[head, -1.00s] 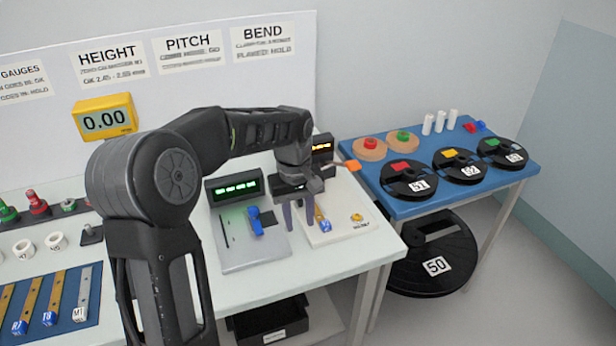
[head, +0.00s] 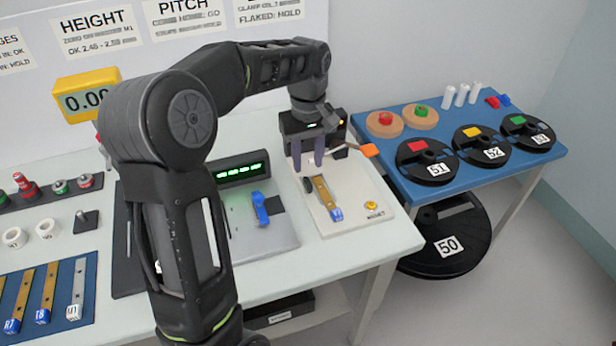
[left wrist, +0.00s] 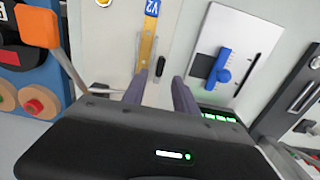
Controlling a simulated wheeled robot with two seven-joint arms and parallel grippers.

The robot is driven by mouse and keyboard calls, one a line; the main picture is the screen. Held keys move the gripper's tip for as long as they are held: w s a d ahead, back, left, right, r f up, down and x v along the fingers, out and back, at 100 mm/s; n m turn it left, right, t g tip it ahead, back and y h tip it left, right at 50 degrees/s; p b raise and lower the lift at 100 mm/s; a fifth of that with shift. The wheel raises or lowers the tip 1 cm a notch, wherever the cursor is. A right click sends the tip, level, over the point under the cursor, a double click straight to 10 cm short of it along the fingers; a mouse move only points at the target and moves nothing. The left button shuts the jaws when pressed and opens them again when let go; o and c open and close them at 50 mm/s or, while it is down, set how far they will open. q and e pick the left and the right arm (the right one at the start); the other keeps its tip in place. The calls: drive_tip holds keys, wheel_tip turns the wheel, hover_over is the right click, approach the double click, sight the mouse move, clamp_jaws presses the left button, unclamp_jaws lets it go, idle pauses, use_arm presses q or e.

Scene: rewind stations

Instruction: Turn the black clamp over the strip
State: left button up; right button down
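The strip (head: 324,193) is a brass-coloured bar with a blue V2 end tag, lying on a cream plate (head: 352,192). It also shows in the left wrist view (left wrist: 148,45). The black clamp (head: 307,184) is a small dark rounded bar beside the strip, roughly parallel to it and not across it. In the left wrist view the clamp (left wrist: 161,68) lies just right of the strip, between my fingertips in the picture. My left gripper (head: 308,165) is open and empty, pointing down near the clamp; its fingers also show in the left wrist view (left wrist: 160,82). Contact cannot be told. My right gripper is out of view.
A lever with an orange end (head: 370,150) sticks out right of the gripper. A yellow button (head: 371,205) sits on the plate's near corner. A grey fixture with a blue handle (head: 261,208) stands to the left. A blue table (head: 400,187) with reels is at right.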

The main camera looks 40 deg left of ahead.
sight(308, 181)
use_arm(q)
wheel_tip(308, 181, down, 6)
drive_tip(key=shift+f, duration=0.2)
clamp_jaws()
idle(0.4)
